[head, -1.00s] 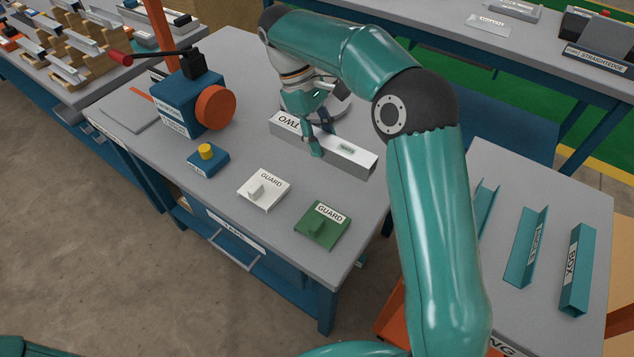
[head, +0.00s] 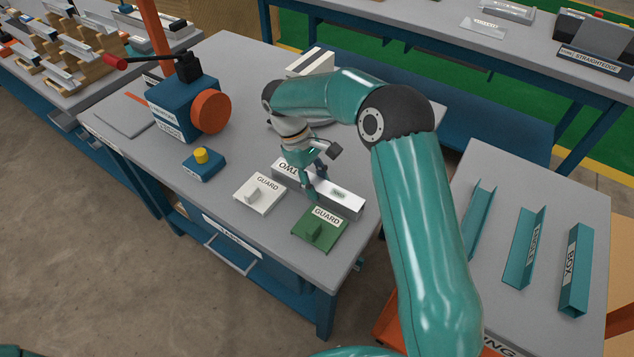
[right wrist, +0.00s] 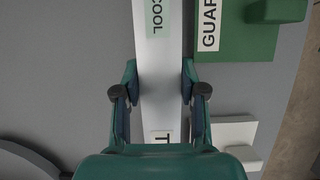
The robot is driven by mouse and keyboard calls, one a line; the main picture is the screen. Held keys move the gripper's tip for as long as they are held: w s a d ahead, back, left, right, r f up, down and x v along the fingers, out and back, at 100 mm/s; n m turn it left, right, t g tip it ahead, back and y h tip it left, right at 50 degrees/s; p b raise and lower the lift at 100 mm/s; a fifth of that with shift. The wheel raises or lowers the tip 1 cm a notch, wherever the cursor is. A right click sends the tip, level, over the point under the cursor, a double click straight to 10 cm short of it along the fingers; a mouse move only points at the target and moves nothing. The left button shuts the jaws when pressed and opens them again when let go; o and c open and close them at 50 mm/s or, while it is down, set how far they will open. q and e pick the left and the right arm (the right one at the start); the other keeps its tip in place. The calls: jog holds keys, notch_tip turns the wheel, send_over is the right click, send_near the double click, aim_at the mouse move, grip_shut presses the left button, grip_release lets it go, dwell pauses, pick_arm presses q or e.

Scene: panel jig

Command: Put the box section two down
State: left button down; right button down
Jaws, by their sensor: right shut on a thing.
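Box section two is a long silver bar (head: 347,202) with a white "TWO" label, and it also fills the middle of the right wrist view (right wrist: 160,90). My right gripper (head: 316,194) is shut across its middle, with one finger on each side in the right wrist view (right wrist: 158,92). The bar lies level, just behind the white guard (head: 259,194) and the green guard (head: 320,230) on the grey bench (head: 235,75). I cannot tell whether its underside touches the bench. My left gripper is not in view.
A blue press-like fixture (head: 185,108) with an orange wheel and a blue block with a yellow button (head: 203,163) stand left on the bench. A pale bar (head: 310,62) lies behind my arm. Teal sections (head: 576,270) lie on the right table.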

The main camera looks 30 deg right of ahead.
jog(key=c, duration=0.7)
grip_release()
jog(key=shift+o, duration=0.2)
